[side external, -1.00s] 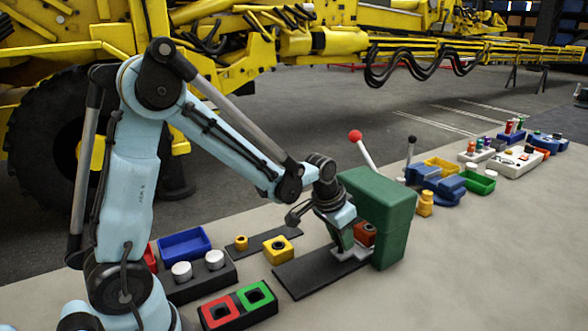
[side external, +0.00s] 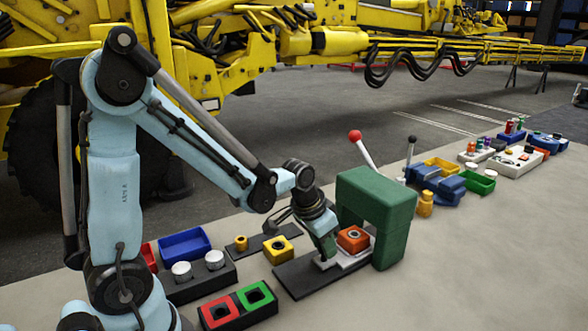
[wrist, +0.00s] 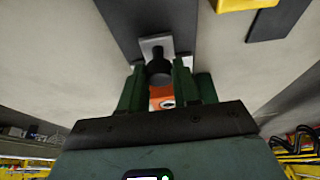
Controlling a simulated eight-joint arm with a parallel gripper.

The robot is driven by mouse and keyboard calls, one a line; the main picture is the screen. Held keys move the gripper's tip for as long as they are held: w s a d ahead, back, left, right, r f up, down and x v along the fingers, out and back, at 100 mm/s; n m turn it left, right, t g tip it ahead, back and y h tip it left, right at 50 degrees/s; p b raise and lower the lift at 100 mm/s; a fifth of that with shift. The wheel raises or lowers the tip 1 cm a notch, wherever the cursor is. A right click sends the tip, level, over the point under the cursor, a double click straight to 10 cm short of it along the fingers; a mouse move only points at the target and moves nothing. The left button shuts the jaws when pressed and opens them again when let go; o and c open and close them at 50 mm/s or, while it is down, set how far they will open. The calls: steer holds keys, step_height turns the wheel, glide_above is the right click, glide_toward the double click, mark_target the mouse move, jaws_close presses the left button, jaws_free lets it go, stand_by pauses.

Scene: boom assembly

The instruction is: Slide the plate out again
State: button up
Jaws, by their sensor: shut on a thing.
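The light grey plate (side external: 347,263) lies on a dark base strip (side external: 300,277) and carries an orange block (side external: 353,239) with a dark hole in its top. The block stands at the left mouth of the green press (side external: 378,195); part of the plate still sits between the press and the block. My gripper (side external: 325,257) is shut on the plate's near end. In the wrist view its green fingers (wrist: 158,78) close on a dark round knob (wrist: 158,68) of the plate (wrist: 155,46). The orange block (wrist: 160,96) shows partly between the fingers.
A yellow block (side external: 278,250) with a hole stands left of the strip. A red and green two-socket holder (side external: 237,306) lies in front. A red-balled lever (side external: 364,150) rises behind the press. A blue tray (side external: 185,243) stands further left.

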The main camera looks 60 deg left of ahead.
steer(key=shift+s, duration=4.15)
steer(key=o, duration=0.9)
steer(key=shift+o, duration=0.2)
step_height(320, 180, up, 8)
steer(key=shift+s+d+r+t, duration=0.1)
steer(key=shift+d+r+t, duration=0.15)
steer(key=shift+d+t, duration=0.35)
steer(key=shift+s+d+r+t, duration=0.2)
steer(key=shift+d+t, duration=0.2)
steer(key=shift+d, duration=0.35)
steer(key=shift+s+d+r+t, duration=0.1)
steer(key=shift+d+r+t, duration=0.15)
steer(key=shift+d+t, duration=0.35)
